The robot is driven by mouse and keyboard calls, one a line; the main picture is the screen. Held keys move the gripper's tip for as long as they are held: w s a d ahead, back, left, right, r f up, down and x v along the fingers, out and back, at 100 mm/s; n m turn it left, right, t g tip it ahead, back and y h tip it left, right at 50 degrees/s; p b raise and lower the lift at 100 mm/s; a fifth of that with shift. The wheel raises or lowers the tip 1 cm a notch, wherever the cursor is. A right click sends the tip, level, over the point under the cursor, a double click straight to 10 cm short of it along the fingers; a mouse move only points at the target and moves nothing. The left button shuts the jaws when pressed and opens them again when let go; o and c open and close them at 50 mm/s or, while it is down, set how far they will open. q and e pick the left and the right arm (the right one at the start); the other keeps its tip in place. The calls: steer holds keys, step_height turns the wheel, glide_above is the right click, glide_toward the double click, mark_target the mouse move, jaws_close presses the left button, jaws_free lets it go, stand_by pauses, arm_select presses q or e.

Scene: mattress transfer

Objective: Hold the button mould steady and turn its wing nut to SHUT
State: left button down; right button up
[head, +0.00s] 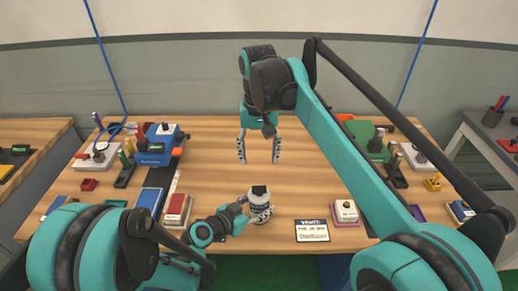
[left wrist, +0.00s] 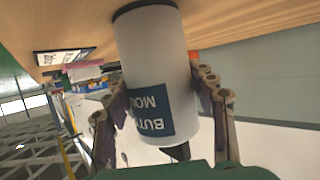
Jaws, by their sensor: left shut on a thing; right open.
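The button mould (head: 260,212) is a white cylinder with a dark top, upright near the table's front edge. In the left wrist view, the button mould (left wrist: 155,60) shows large, with a blue label partly reading "BUTTON MO". A dark piece (left wrist: 177,153) shows at its lower end there; I cannot tell the wing nut's setting. My left gripper (head: 245,209) is shut on the mould from the left, with a finger on either side in the left wrist view (left wrist: 160,98). My right gripper (head: 258,152) is open and empty, fingers pointing down, above and behind the mould.
A white printed card (head: 312,238) and a pink-and-white block (head: 345,212) lie right of the mould. A red box (head: 177,208) and a blue box (head: 149,201) lie left. A blue device (head: 156,148) stands back left. The middle of the wooden table (head: 215,165) is clear.

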arm_select(q)
steer(key=shift+c, duration=2.3)
jaws_free()
steer(key=s+a+r+n+g+y, duration=0.1)
steer(key=s+a+n+y, duration=0.3)
steer(key=s+a, duration=0.4)
steer(key=s+a+r+n+g+y, duration=0.1)
steer(key=s+a+r+n+y, duration=0.3)
steer(key=s+a, duration=0.4)
steer(key=shift+s+a+r+g+y, duration=0.4)
steer(key=shift+a+y, duration=0.1)
steer(key=shift+a, duration=0.4)
arm_select(e)
steer(key=s+d+f+t, duration=0.7)
steer(key=s+d+f, duration=0.8)
steer(key=s+d, duration=0.2)
steer(key=shift+d+f+m, duration=0.3)
steer(key=shift+d+f, duration=0.1)
steer(key=shift+d, duration=0.05)
arm_select(q)
steer(key=shift+c, duration=0.3)
arm_select(e)
steer(key=shift+c, duration=0.3)
